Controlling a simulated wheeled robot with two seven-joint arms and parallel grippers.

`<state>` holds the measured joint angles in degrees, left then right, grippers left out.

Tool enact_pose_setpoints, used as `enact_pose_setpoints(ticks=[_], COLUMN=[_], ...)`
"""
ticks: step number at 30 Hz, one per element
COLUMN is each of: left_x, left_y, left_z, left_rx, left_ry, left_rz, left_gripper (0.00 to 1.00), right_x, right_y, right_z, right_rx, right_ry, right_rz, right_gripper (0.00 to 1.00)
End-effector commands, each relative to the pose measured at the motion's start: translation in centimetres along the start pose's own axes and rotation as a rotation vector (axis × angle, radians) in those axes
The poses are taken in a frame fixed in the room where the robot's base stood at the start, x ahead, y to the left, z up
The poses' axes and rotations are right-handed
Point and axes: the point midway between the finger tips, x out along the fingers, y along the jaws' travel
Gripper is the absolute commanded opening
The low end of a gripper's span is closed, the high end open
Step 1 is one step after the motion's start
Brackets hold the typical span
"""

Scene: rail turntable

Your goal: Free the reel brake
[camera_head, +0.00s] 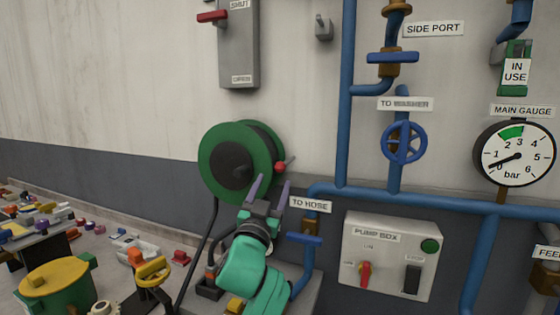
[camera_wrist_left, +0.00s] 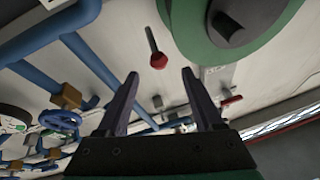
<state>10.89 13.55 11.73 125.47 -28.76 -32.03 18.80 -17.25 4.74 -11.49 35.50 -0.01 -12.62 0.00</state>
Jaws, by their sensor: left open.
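The hose reel (camera_head: 217,150) is a green and black drum on the wall, left of the blue pipes. A red ball knob (camera_head: 280,167) on a thin lever sticks out at its lower right, which I take for the reel brake. My left gripper (camera_head: 269,184) is open, with its two fingers pointing up just below the knob. In the left wrist view, the red knob (camera_wrist_left: 158,60) shows between and slightly beyond the open fingertips (camera_wrist_left: 160,76). I cannot tell whether a finger touches it. The green reel flange (camera_wrist_left: 270,45) fills the upper right there. My right gripper is not in view.
A blue pipe (camera_head: 346,90) and the hose valve (camera_head: 305,240) stand close to the right of my left gripper. The pump box (camera_head: 392,285) is further right. A black hose (camera_head: 206,245) hangs below the reel. A cluttered bench (camera_head: 90,255) lies at lower left.

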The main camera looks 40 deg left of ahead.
Motion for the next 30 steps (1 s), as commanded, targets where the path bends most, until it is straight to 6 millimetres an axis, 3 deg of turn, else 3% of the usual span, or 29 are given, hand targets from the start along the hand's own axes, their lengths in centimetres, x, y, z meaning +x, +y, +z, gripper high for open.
enact_pose_setpoints(ticks=[3, 9, 19, 24, 30], left_x=[3.5, 7.1, 7.8, 7.8, 7.7], left_y=[-0.1, 0.0, 0.1, 0.1, 0.1], left_z=[-0.6, -0.2, 0.1, 0.1, 0.1], left_rx=[0.0, 0.0, 0.0, 0.0, 0.0], left_ry=[-0.001, -0.003, -0.003, -0.003, -0.003], left_rz=[-0.001, 0.0, 0.002, 0.002, 0.002], left_gripper=[0.69, 0.69, 0.69, 0.03, 0.0], right_x=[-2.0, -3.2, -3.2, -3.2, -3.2], right_y=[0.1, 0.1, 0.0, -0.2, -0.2], right_z=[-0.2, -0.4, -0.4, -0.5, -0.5], right_rx=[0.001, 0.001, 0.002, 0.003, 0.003], right_ry=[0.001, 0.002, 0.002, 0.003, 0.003], right_rz=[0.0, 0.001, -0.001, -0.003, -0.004], right_gripper=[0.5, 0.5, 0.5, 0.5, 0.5])
